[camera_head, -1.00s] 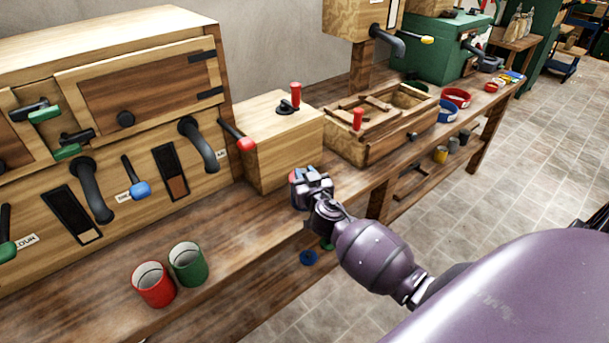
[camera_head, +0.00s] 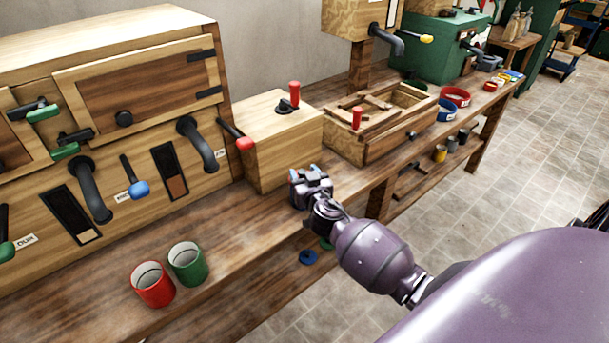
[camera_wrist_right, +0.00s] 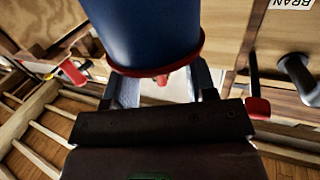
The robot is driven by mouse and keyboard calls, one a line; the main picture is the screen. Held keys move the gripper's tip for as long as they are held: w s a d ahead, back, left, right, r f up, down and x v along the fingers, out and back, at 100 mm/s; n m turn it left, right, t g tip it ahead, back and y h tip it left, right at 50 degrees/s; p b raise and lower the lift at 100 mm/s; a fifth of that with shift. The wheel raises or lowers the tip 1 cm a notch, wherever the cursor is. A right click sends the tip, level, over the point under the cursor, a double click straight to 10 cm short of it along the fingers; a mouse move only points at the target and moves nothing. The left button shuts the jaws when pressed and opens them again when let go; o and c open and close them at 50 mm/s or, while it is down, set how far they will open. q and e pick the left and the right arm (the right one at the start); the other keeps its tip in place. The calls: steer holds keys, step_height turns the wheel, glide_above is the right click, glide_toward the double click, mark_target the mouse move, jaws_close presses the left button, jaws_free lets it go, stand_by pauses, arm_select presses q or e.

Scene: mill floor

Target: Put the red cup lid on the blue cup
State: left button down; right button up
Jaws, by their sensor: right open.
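The blue cup (camera_wrist_right: 140,28) fills the upper middle of the right wrist view, close to the camera. The red cup lid (camera_wrist_right: 156,70) shows as a red band across the cup's end, with a small red knob sticking out. I cannot tell how squarely it sits. My right gripper (camera_wrist_right: 164,92) is open, its two grey fingers apart with the red knob between them in the picture; I see no grip. In the head view my right gripper (camera_head: 309,180) is over the bench edge, and I cannot make out the cup or lid there. My left gripper is out of view.
A red cup (camera_head: 153,285) and a green cup (camera_head: 188,264) stand on the bench (camera_head: 240,225) at the left front. A wooden box (camera_head: 280,145) and an open wooden tray (camera_head: 372,150) stand behind the gripper. Bare bench lies left of it.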

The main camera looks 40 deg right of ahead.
steer(key=r+v, duration=0.1)
steer(key=v, duration=1.1)
steer(key=s+a+f+n+g+y, duration=0.2)
steer(key=s+a+f, duration=0.1)
steer(key=s+f, duration=0.4)
steer(key=s+a+f+n+g+y, duration=0.2)
steer(key=s+f, duration=0.5)
steer(key=s, duration=0.4)
steer(key=shift+a+f+g+y, duration=0.35)
steer(key=shift+a+g, duration=0.35)
steer(key=shift+a, duration=0.25)
